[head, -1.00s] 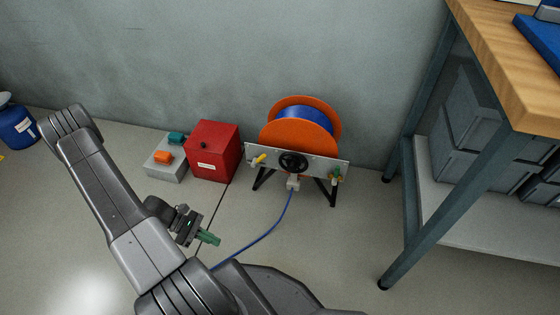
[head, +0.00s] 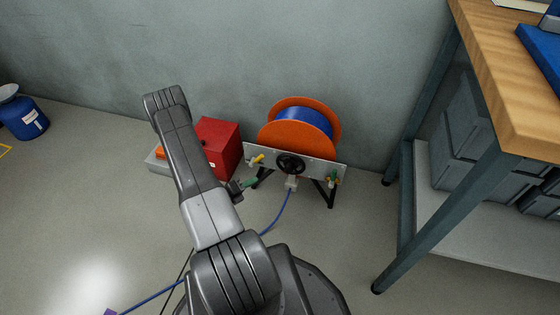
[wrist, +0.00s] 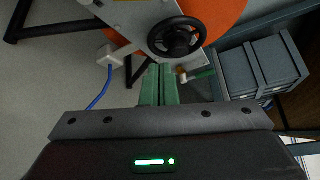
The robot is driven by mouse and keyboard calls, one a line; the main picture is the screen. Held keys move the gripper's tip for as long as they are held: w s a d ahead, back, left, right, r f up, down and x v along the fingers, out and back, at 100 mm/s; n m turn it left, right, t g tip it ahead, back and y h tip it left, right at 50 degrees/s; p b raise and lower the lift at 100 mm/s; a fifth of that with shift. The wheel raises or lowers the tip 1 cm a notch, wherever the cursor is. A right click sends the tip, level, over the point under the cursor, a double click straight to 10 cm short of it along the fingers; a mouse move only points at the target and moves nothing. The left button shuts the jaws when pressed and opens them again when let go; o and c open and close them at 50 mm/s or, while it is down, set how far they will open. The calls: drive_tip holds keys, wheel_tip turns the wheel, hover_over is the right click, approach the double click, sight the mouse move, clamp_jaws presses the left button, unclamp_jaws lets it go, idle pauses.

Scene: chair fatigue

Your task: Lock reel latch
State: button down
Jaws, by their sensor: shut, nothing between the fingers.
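The reel (head: 302,134) has orange side discs and a blue winding, and stands on black legs by the wall. Its grey front panel (head: 322,170) carries a black handwheel (head: 290,164), a yellow lever (head: 257,158) at left and a green-topped fitting (head: 333,177) at right. I cannot tell which part is the latch. My gripper (head: 250,182), with green fingers, is shut and empty, left of and below the handwheel in the head view. In the wrist view, its fingertips (wrist: 160,70) point toward the handwheel (wrist: 176,37); a green piece (wrist: 203,73) shows to their right.
A red box (head: 222,142) stands left of the reel, partly behind my arm. A blue cable (head: 278,215) runs from a white block (head: 291,183) below the panel across the floor. A workbench (head: 510,125) stands at right. A blue drum (head: 25,120) is far left.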

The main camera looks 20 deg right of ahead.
sight(257, 160)
drive_tip(key=shift+w+d+f+n+t+y, duration=0.1)
drive_tip(key=shift+w+n+t+y, duration=0.25)
drive_tip(key=shift+n+t, duration=0.25)
drive_tip(key=b+x, duration=0.3)
drive_tip(key=x, duration=0.7)
drive_tip(key=w+a+r, duration=0.1)
drive_tip(key=w+a+b, duration=0.1)
drive_tip(key=shift+w+a+r, duration=0.2)
drive_tip(key=shift+w+r, duration=0.1)
drive_tip(key=shift+r, duration=0.1)
drive_tip(key=shift+s+r, duration=0.1)
